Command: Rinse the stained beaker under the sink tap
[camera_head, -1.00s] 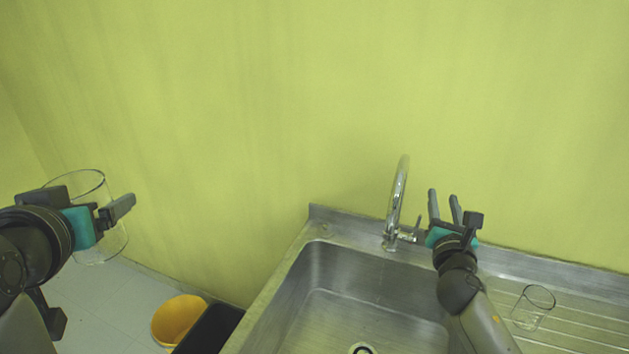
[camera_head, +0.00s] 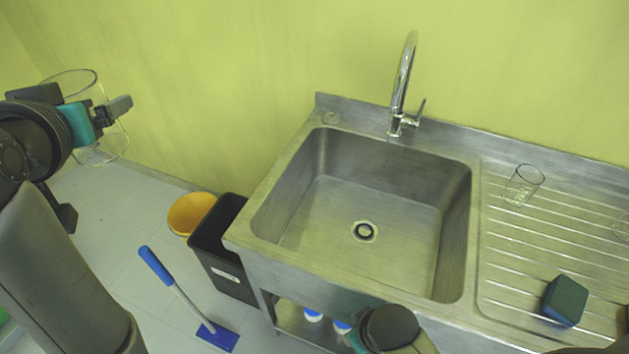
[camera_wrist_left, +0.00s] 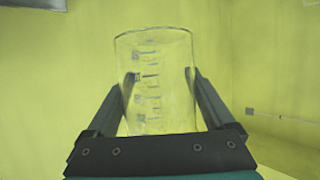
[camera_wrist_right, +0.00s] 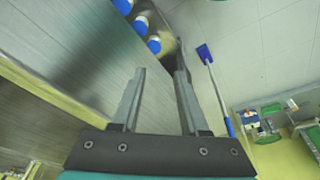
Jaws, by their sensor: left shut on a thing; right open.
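A clear glass beaker (camera_head: 104,142) is held upright in my left gripper (camera_head: 118,108), at the left of the head view, away from the sink. In the left wrist view the beaker (camera_wrist_left: 158,85) stands between both fingers, with dark graduation marks; I cannot clearly tell any stain. The steel sink (camera_head: 330,210) is empty, its drain in the middle. The chrome tap (camera_head: 403,85) rises at its back edge; no water shows. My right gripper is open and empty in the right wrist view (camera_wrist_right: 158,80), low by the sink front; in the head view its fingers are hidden.
A small glass (camera_head: 523,185) and a green-and-blue sponge (camera_head: 565,300) sit on the ribbed drainboard (camera_head: 510,235). A yellow bucket (camera_head: 190,212), black bin (camera_head: 225,275) and blue-handled mop (camera_head: 180,295) are on the floor left of the sink. Blue-capped bottles (camera_head: 312,315) stand underneath.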

